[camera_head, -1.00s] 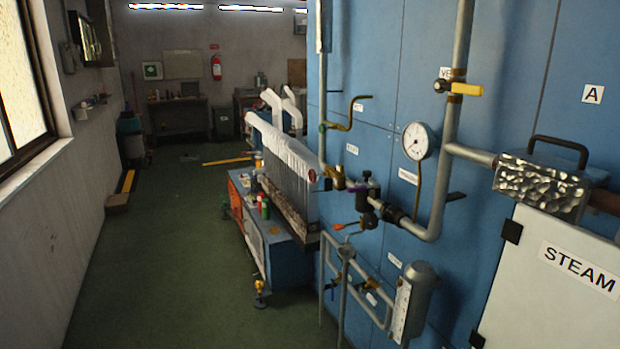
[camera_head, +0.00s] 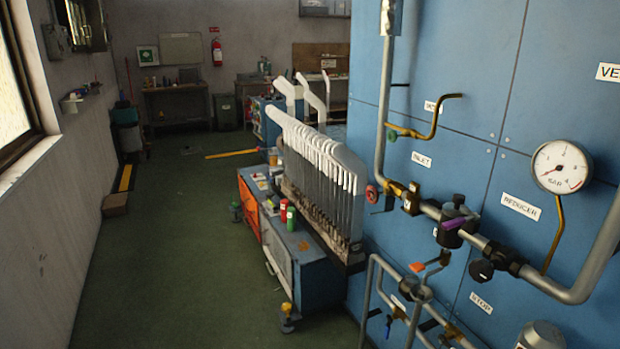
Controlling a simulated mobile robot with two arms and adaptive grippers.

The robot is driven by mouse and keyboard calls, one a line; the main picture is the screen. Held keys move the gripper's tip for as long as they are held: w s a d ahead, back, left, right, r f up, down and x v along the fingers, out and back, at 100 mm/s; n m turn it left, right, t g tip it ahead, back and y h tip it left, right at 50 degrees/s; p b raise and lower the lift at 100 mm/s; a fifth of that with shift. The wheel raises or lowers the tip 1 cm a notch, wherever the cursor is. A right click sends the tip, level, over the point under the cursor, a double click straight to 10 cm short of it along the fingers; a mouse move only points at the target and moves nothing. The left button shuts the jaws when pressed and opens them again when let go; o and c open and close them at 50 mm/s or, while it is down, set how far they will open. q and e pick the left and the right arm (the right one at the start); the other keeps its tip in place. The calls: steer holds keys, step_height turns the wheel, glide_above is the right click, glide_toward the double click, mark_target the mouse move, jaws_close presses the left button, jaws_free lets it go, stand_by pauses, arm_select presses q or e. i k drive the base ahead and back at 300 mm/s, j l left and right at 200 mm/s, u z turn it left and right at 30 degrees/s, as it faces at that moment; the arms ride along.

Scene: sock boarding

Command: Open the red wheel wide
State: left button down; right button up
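A small red wheel (camera_head: 372,194) sits at the left end of the brass inlet valve (camera_head: 402,196), below the INLET label (camera_head: 421,159). It shows partly edge-on, and how far it is turned cannot be told. The valve joins a grey pipe (camera_head: 383,110) that comes down the blue panel and a pipe that runs on to the right. Neither of my grippers is in view, and nothing touches the wheel.
The blue panel (camera_head: 455,95) carries a pressure gauge (camera_head: 561,167), a dark reducer with a purple part (camera_head: 455,223), and an orange handle (camera_head: 417,267) on lower pipes. A bench (camera_head: 305,262) with a row of white-topped sock boards (camera_head: 318,152) stands left of it. Green floor (camera_head: 190,260) is open further left.

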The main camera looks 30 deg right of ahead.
mark_target(374, 192)
steer(key=i+z, duration=0.1)
steer(key=i, duration=0.75)
steer(key=i+j+z, duration=0.1)
steer(key=i, duration=0.8)
steer(key=i+z, duration=0.25)
steer(key=z, duration=0.2)
steer(key=i+j+z, duration=0.15)
steer(key=z, duration=0.25)
steer(key=i+j+z, duration=0.25)
steer(key=z, duration=0.2)
steer(key=i+j+z, duration=0.2)
steer(key=z, duration=0.25)
steer(key=j, duration=0.05)
